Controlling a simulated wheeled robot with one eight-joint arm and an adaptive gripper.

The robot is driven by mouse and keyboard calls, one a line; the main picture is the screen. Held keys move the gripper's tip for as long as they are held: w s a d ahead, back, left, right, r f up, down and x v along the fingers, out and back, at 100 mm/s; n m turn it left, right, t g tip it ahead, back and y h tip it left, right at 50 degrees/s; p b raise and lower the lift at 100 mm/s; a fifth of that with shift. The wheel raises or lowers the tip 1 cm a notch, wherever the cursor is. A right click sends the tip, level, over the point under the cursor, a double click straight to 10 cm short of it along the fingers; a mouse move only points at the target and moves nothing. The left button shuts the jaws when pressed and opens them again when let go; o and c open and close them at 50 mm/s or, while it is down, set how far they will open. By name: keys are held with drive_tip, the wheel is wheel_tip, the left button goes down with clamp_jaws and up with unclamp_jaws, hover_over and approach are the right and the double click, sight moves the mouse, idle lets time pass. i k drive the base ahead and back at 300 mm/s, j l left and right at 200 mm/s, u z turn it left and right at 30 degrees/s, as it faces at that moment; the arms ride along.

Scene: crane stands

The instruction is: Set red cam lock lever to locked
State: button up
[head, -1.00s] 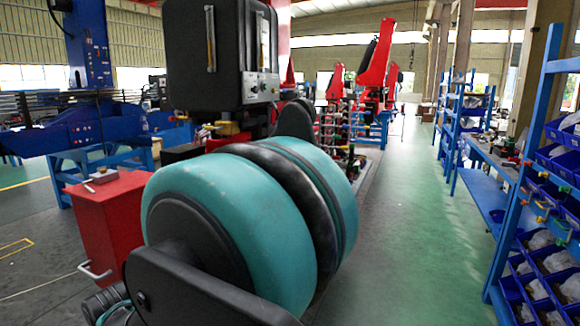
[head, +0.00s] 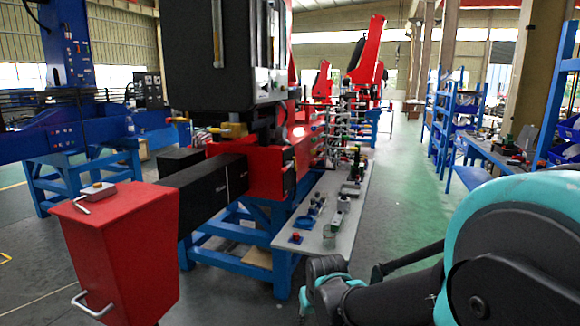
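I cannot single out the red cam lock lever for sure. A rack of coloured handles (head: 330,140), several with red ends, stands behind the bench beside the red machine. A small red-topped piece on a blue base (head: 296,237) sits at the near end of the grey bench top (head: 318,205); its kind is too small to tell. My arm, teal and dark, fills the lower right of the head view. Its far end, with my gripper (head: 328,278), is low in front of the bench, apart from these parts. The fingers are not clear.
A red cabinet (head: 125,250) with a tilted top stands at the near left. A black box-like unit (head: 225,55) and red machine body (head: 265,170) rest on a blue frame (head: 235,265). The green aisle (head: 410,150) is open; blue shelves (head: 455,120) line its right.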

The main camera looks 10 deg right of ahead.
sight(287, 168)
drive_tip(key=i+l, duration=0.2)
drive_tip(key=i, duration=0.35)
drive_tip(key=i+l+z, duration=0.1)
drive_tip(key=i, duration=0.5)
